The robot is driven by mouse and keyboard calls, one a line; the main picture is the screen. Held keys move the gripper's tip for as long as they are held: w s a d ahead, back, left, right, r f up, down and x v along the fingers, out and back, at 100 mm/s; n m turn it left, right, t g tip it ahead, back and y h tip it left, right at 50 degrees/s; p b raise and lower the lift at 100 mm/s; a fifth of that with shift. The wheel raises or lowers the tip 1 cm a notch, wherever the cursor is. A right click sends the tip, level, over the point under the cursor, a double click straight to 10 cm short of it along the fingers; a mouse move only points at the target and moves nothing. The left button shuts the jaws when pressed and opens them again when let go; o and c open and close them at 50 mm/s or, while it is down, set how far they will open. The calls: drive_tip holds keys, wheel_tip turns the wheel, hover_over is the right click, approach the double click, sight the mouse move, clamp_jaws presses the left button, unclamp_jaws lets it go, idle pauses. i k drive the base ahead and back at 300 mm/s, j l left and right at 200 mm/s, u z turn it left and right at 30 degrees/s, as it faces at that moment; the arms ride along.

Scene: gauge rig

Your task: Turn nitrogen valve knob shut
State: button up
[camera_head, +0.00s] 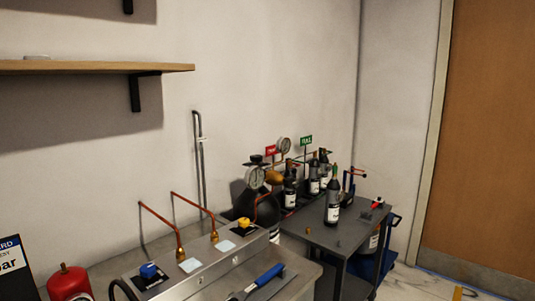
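No label for nitrogen can be read, so I cannot tell which knob is the nitrogen valve's. A blue knob (149,270) sits on a black base at the near left of a grey metal bench panel. A yellow knob (244,223) sits on a black base at the panel's far right end. A dark gas cylinder (243,205) stands behind the bench, with a round gauge (255,177) and a dark knob (256,159) at its top. Whether any knob is open or shut cannot be told. My gripper is not in view.
Copper pipes (190,203) rise from the panel towards the wall. A blue-handled tool (268,277) lies on the bench. A grey cart (350,232) with several dark bottles stands right. A red extinguisher (70,283) is lower left. A wooden shelf (95,67) juts out upper left.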

sight(255, 158)
drive_tip(key=i+l, duration=0.15)
drive_tip(key=l, duration=0.15)
drive_tip(key=i+l, duration=0.2)
drive_tip(key=l, duration=0.15)
drive_tip(key=i+l, duration=0.15)
drive_tip(key=l, duration=0.15)
drive_tip(key=i+l, duration=0.85)
drive_tip(key=i, duration=0.45)
drive_tip(key=i+l, duration=0.1)
drive_tip(key=i, duration=0.5)
